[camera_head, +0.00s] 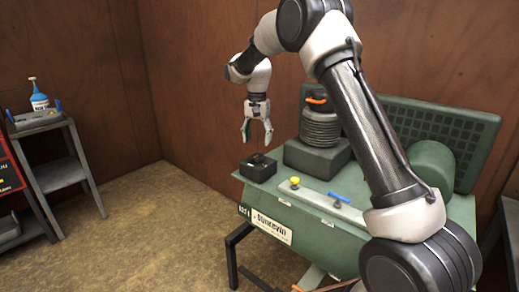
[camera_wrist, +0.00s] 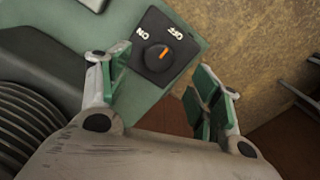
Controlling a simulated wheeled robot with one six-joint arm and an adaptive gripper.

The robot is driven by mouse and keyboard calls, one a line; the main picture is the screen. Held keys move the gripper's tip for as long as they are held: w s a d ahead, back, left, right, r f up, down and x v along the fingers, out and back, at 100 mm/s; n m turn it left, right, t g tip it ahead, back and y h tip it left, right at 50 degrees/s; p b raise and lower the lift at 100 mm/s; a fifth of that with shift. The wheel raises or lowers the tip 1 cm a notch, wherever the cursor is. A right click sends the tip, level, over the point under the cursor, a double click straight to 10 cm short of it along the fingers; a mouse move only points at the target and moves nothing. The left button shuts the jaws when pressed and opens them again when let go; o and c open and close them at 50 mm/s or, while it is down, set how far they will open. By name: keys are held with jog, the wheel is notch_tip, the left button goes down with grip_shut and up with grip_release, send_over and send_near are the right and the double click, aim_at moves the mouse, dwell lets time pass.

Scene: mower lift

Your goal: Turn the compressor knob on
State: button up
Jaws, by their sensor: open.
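The compressor knob (camera_wrist: 157,58) is a round black dial with an orange mark, on a black box at a corner of the green compressor. The mark points to the upper right in the wrist view, towards the OFF label (camera_wrist: 176,34). The ON label (camera_wrist: 142,33) is at the upper left. The black knob box (camera_head: 258,168) also shows in the head view, where the mark is too small to read. My gripper (camera_head: 257,141) points down above the box, its fingers spread and empty. In the wrist view the knob shows between the fingers, apart from them.
The green compressor (camera_head: 310,228) also bears a ribbed cylinder (camera_head: 321,128), a yellow knob (camera_head: 295,182) and a blue lever (camera_head: 341,199). A grey stand (camera_head: 60,174) with a blue bottle (camera_head: 38,98) is at the left. The floor between is clear.

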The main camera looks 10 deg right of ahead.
aim_at(258, 156)
jog(key=shift+w+r+m, duration=0.2)
jog(key=shift+w+m, duration=0.15)
jog(key=shift+m, duration=0.05)
jog(key=shift+s+m, duration=0.2)
jog(key=shift+m, duration=0.3)
jog(key=shift+f, duration=0.2)
notch_tip(258, 156, down, 8)
jog(key=shift+r, duration=0.25)
jog(key=c, duration=1)
